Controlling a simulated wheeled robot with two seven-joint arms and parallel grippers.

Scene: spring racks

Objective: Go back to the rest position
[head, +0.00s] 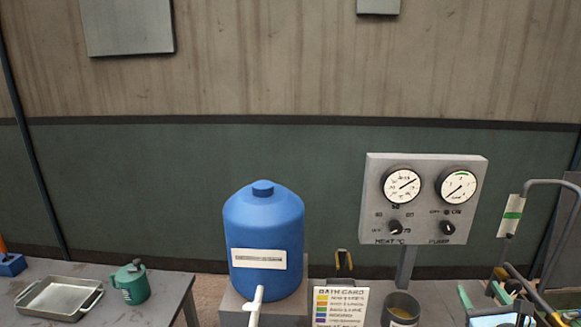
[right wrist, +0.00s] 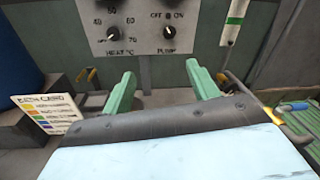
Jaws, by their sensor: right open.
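My right gripper (head: 481,291) shows low at the right edge of the head view, partly cut off by the bottom of the picture. In the right wrist view its two green fingers (right wrist: 160,78) stand wide apart with nothing between them. They point toward the grey control panel (right wrist: 140,22), which is also in the head view (head: 425,165) with two dials and two knobs. My left gripper is in neither view.
A blue drum (head: 263,220) with a white tap stands at the centre. A bath card (head: 340,303) and a grey can (head: 400,308) stand right of it. A metal tray (head: 60,297) and a green jug (head: 131,283) rest on the left table. A bent pipe (head: 545,183) rises at right.

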